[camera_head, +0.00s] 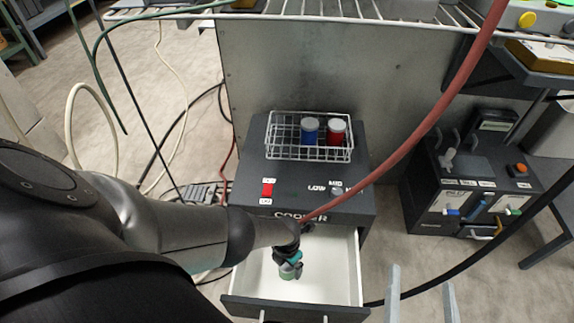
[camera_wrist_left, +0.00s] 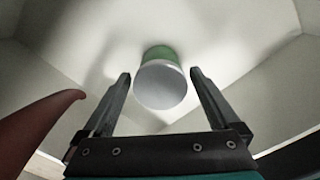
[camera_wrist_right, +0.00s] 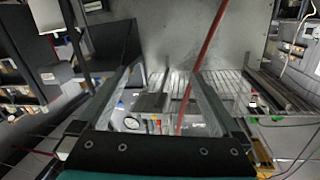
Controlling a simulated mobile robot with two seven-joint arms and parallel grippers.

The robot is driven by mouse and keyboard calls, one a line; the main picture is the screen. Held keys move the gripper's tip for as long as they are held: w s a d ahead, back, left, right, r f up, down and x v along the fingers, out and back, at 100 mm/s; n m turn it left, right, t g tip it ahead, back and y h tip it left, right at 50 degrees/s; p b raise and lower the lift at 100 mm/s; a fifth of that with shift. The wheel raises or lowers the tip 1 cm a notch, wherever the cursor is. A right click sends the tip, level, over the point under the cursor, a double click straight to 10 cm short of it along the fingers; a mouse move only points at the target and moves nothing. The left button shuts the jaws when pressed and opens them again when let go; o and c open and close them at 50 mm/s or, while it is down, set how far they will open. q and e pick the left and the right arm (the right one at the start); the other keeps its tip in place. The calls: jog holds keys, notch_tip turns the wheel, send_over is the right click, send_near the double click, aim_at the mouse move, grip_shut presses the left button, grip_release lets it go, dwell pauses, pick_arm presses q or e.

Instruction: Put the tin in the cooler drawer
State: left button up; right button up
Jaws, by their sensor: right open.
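The tin (camera_head: 290,270), green with a pale grey lid, is inside the open white cooler drawer (camera_head: 336,262), near its middle. My left gripper (camera_head: 287,262) reaches down into the drawer at the tin. In the left wrist view the tin (camera_wrist_left: 160,82) shows between the two spread fingers (camera_wrist_left: 160,76), with a gap on each side. I cannot tell whether it touches the drawer floor. My right gripper (camera_head: 422,286) is open and empty at the bottom of the head view. The right wrist view shows its fingers (camera_wrist_right: 165,72) apart.
The dark cooler box (camera_head: 300,185) carries a wire basket (camera_head: 282,152) with a blue jar (camera_head: 309,130) and a red jar (camera_head: 336,132). A red hose (camera_head: 420,130) crosses in front of the cooler. Another dark unit (camera_head: 466,185) stands at right.

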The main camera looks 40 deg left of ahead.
pick_arm(q)
jog(key=shift+r, duration=0.25)
dwell(0.3)
